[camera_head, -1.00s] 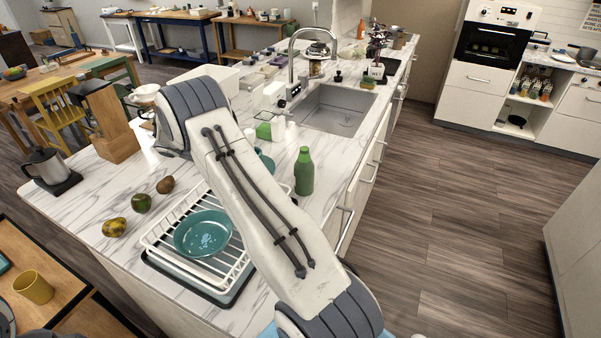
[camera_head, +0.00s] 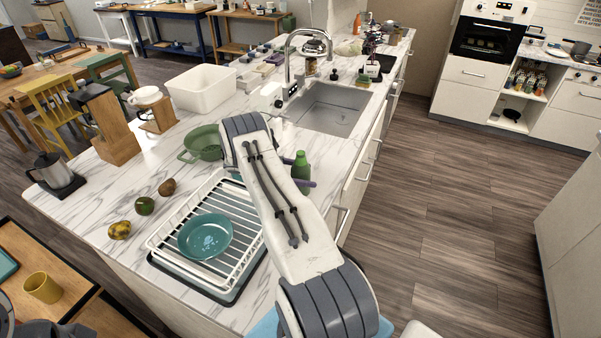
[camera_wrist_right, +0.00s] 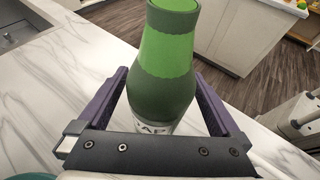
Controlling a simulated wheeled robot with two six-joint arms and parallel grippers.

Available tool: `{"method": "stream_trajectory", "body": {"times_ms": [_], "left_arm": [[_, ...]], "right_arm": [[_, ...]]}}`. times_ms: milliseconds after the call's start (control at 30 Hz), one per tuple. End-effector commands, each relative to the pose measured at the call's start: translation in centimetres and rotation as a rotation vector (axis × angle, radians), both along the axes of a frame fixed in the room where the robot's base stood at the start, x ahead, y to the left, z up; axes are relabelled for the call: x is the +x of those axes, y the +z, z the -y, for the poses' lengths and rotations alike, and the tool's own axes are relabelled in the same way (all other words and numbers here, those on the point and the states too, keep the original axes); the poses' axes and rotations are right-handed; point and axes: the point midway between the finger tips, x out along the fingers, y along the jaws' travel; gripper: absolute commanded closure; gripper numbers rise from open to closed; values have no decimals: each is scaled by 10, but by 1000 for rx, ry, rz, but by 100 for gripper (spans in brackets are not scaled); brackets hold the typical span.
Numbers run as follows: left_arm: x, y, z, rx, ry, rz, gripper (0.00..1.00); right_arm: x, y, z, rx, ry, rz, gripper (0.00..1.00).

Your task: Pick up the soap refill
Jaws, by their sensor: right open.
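The soap refill is a green bottle (camera_head: 301,168) standing upright on the marble counter, right of the dish rack. My right arm hides part of it in the head view. In the right wrist view the bottle (camera_wrist_right: 168,70) stands between the two purple fingers of my right gripper (camera_wrist_right: 161,82), with part of a label showing low down. The gripper is open around it; I cannot tell whether either finger touches it. My left gripper is not in view.
A white dish rack (camera_head: 172,240) with a teal bowl (camera_head: 205,236) stands left of my arm. A green colander (camera_head: 203,142), a white bin (camera_head: 203,88) and a sink (camera_head: 334,108) lie farther back. The counter's edge drops to the floor close right of the bottle.

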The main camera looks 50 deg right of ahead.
Motion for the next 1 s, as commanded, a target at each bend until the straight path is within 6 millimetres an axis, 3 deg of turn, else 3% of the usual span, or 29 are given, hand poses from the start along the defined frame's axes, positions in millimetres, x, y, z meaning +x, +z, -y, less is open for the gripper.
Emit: {"method": "stream_trajectory", "body": {"times_ms": [100, 400, 433, 600, 700, 1000], "left_arm": [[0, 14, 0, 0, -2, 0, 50], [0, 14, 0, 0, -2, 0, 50], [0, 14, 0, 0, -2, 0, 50], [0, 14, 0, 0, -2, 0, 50], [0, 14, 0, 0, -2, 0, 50], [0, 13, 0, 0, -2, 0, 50]], "right_arm": [[-10, -3, 12, -1, -2, -1, 0], [-13, -9, 16, -1, 0, 2, 0], [-13, -9, 16, -1, 0, 2, 4], [-13, -9, 16, -1, 0, 1, 69], [-13, -8, 16, -1, 0, 1, 100], [-12, -6, 16, -3, 0, 2, 100]]}}
